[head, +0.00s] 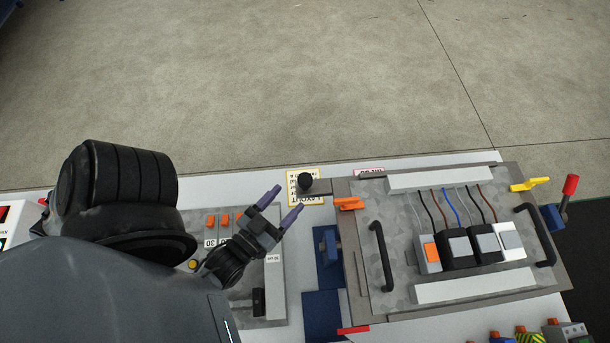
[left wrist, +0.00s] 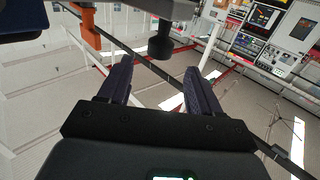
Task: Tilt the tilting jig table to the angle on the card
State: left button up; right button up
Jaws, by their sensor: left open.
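The jig table (head: 395,284) is a grey plate in a brown-grey frame at the right of the head view. It carries black handles, white strips and several wired blocks. An orange lever (head: 349,204) sits at its left upper corner, and a yellow lever (head: 530,184) at its right upper corner. A yellow-edged card (head: 296,175) lies at the back edge, partly covered by a black ball knob (head: 305,181). My left gripper (head: 289,198) is open and empty, its fingers pointing towards the knob. The knob also shows beyond the fingertips (left wrist: 158,66) in the left wrist view (left wrist: 160,42). My right gripper is out of view.
A red-knobbed lever (head: 570,185) stands at the table's right. A panel with orange switches (head: 224,220) and number labels lies left of the table, partly behind my left arm. Several coloured parts (head: 530,336) line the front right edge. The floor beyond is clear.

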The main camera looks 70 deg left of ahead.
aim_at(300, 185)
pick_arm(q)
jog(key=x, duration=0.8)
jog(key=shift+p, duration=0.4)
grip_shut()
